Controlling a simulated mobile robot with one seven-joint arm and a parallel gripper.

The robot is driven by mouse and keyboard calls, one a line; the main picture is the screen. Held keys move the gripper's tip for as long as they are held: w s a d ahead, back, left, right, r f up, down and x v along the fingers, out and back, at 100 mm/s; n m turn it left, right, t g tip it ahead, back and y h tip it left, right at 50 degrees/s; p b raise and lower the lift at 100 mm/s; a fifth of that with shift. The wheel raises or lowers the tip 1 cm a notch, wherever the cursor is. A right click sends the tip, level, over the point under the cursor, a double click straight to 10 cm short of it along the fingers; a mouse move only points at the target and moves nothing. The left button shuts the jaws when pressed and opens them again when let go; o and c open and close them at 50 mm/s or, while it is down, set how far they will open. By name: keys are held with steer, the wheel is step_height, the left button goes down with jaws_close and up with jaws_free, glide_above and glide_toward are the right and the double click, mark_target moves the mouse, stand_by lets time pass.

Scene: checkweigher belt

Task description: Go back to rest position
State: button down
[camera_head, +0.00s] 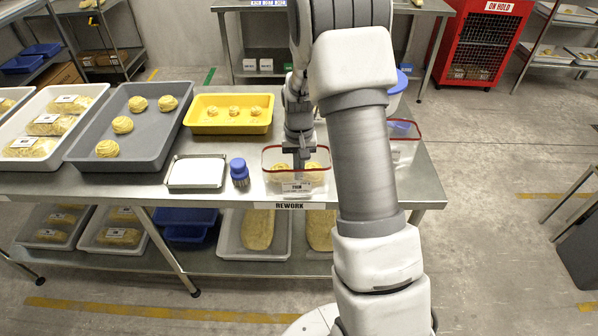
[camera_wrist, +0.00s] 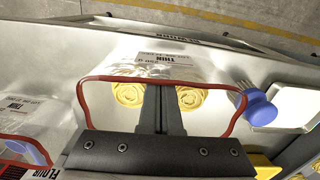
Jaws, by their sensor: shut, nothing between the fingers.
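My gripper (camera_head: 299,160) points down over a clear container with a red rim (camera_head: 325,172) near the front edge of the steel table. The container holds pale yellow pastry swirls and has a white label on its front. In the wrist view my gripper (camera_wrist: 161,90) shows as dark fingers closed together between two swirls (camera_wrist: 190,98), with the red rim (camera_wrist: 95,77) around them. Nothing shows between the fingers. I cannot tell how deep the fingertips reach or whether they touch the swirls.
A blue-capped container (camera_head: 239,173) and a white-filled tray (camera_head: 197,172) stand left of the red-rimmed container. A yellow tray (camera_head: 229,128) and a grey tray (camera_head: 113,159) with swirls lie behind and left. A second red-rimmed container (camera_head: 404,133) stands right, partly behind my arm.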

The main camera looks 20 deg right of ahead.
steer(key=s+a+r+n+t+p, duration=0.1)
steer(key=s+a+r+p, duration=0.15)
steer(key=r, duration=0.55)
steer(key=s+a+r+t+p, duration=0.1)
steer(key=s+r, duration=0.2)
steer(key=r, duration=0.6)
steer(key=s+a+r+n+t+p, duration=0.1)
steer(key=s+a+r+p, duration=0.15)
steer(key=r, duration=0.55)
steer(key=s+a+r+n+t, duration=0.1)
steer(key=s+r, duration=0.2)
steer(key=s, duration=0.5)
steer(key=s+a+r+t, duration=0.1)
steer(key=s+a+r, duration=0.1)
steer(key=s, duration=0.6)
steer(key=shift+s+r+n+t+b, duration=0.3)
steer(key=shift+r+n+b, duration=0.1)
steer(key=shift+r, duration=0.4)
